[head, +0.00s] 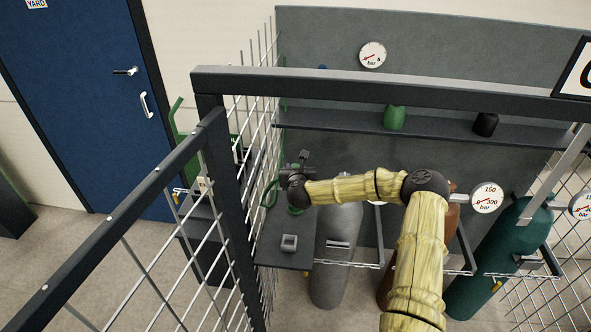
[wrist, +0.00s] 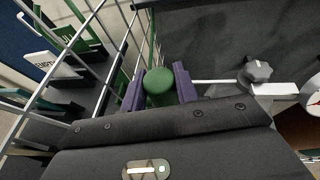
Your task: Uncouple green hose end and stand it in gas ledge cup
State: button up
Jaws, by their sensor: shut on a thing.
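My gripper (head: 296,180) is at the left end of my arm, above the left part of the dark ledge (head: 270,254). In the wrist view its purple fingers (wrist: 159,92) are shut on the green hose end (wrist: 158,80), whose round top shows between them. In the head view a green hose (head: 270,193) loops just left of my gripper, and some green shows below it. Whether the hose end is still coupled is hidden. A small grey square cup (head: 289,242) stands on the ledge, below and apart from my gripper.
A grey cylinder (head: 338,255) stands right of the ledge; a teal cylinder (head: 500,255) stands far right. White mesh (head: 262,110) and a dark rail (head: 400,88) close in the space. A grey knob (wrist: 257,71) is right of the fingers in the wrist view.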

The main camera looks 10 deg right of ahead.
jog(key=shift+r+p, duration=1.15)
jog(key=shift+r, duration=1.05)
dwell(0.5)
